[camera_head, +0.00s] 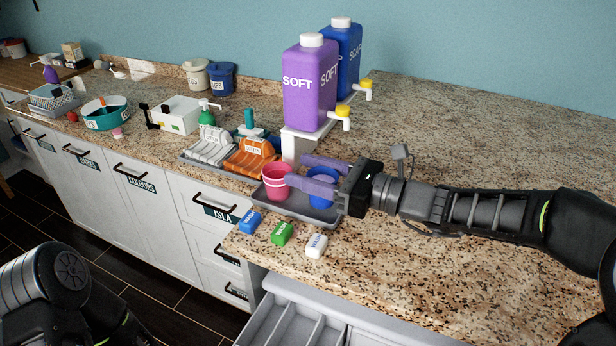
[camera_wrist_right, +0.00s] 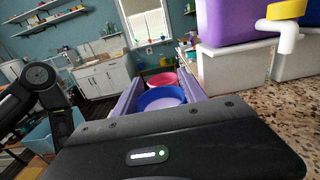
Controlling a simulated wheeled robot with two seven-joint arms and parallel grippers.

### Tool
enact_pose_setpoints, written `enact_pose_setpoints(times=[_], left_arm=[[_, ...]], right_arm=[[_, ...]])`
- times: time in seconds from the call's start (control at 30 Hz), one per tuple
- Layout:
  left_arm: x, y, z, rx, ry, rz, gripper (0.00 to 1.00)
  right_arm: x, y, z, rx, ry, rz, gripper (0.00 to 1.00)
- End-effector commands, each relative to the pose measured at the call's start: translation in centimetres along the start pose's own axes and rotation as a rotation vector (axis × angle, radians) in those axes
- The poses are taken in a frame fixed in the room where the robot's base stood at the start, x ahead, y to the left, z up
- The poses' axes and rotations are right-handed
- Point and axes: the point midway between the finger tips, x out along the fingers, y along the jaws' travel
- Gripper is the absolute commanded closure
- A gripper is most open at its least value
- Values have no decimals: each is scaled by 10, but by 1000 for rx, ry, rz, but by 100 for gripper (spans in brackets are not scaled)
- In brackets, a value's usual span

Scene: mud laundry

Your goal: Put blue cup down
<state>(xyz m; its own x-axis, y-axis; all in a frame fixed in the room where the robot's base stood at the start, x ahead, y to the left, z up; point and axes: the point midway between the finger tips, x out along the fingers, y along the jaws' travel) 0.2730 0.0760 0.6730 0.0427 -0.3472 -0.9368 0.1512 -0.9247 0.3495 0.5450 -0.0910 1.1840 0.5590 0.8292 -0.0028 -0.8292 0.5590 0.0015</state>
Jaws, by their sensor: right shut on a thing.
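The blue cup (camera_head: 322,190) is between the fingers of my right gripper (camera_head: 306,174), which is shut on it. It is upright, over or on the grey tray (camera_head: 300,209); I cannot tell whether its base touches the tray. In the right wrist view the blue cup (camera_wrist_right: 161,99) shows between the purple fingers. A pink cup (camera_head: 276,183) stands in the tray just left of the blue cup, near the fingertips, and shows behind it in the wrist view (camera_wrist_right: 162,80). Of my left side only a dark arm part shows at the lower left; its gripper is out of view.
Purple (camera_head: 310,85) and blue (camera_head: 343,55) dispensers stand on a white riser (camera_head: 302,147) behind the tray. Blue (camera_head: 250,222), green (camera_head: 282,233) and white (camera_head: 316,246) blocks lie in front. An open drawer (camera_head: 300,325) is below. The counter at right is clear.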

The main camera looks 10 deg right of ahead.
Motion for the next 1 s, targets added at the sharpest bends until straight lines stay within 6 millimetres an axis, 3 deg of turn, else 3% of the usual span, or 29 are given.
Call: enact_pose_setpoints(times=[0.13,0.5,0.53,0.77,1.0], left_arm=[[-2,0,0,0,-1,-1,79],[3,-1,0,0,0,0,79],[1,0,0,0,0,0,79],[1,0,0,0,0,0,79],[0,0,0,0,0,0,79]], right_arm=[[0,0,-16,2,0,-1,89],[0,0,-21,-1,-1,-1,89],[0,0,-19,-1,-1,-1,48],[0,0,-18,0,0,-1,30],[0,0,-18,0,0,-1,29]])
